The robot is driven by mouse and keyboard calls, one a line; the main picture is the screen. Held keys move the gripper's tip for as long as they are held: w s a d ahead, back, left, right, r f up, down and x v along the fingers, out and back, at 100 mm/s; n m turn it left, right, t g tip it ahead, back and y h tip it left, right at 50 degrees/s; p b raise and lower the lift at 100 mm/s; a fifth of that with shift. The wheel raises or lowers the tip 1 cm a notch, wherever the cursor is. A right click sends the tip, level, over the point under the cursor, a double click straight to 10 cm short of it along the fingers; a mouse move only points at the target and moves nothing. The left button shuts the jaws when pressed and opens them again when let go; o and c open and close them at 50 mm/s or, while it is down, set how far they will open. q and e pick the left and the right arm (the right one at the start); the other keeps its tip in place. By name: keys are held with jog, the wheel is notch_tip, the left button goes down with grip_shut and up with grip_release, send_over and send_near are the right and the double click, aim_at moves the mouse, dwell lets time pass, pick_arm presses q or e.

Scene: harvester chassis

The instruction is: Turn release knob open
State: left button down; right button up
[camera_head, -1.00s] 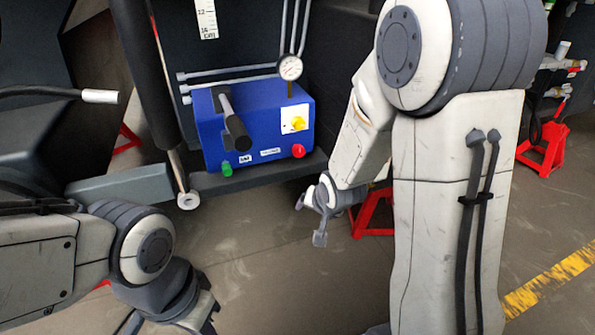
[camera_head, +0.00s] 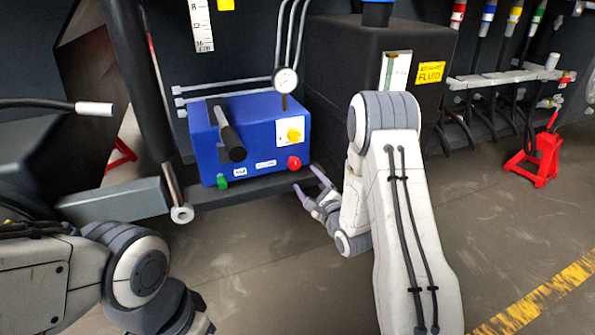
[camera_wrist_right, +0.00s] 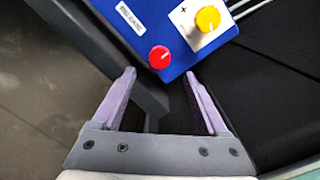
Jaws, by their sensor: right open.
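The blue box (camera_head: 262,160) sits on a dark ledge. It has a red knob (camera_head: 294,163) at its lower right, a yellow knob (camera_head: 293,135) on a white plate above it, and a green knob (camera_head: 223,182) at lower left. My right gripper (camera_head: 308,181) is open and empty, just below and in front of the red knob. In the right wrist view the red knob (camera_wrist_right: 159,57) shows just beyond and between the fingertips, apart from them. The yellow knob (camera_wrist_right: 208,18) is beyond the right finger. My left gripper (camera_head: 203,325) is partly cut off at the bottom edge.
A black lever (camera_head: 231,140) sticks out from the box, and a gauge (camera_head: 285,80) stands on top. A dark tank (camera_head: 345,65) with a yellow fluid label stands to the right. A red jack stand (camera_head: 536,155) is on the floor at far right.

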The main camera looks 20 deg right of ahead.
aim_at(296, 166)
jog(key=w+b, duration=0.1)
jog(key=w, duration=0.2)
jog(key=w+b, duration=0.1)
jog(key=w, duration=0.2)
jog(key=shift+a+f, duration=0.15)
jog(key=shift+a, duration=0.05)
jog(key=shift+w, duration=0.65)
grip_shut()
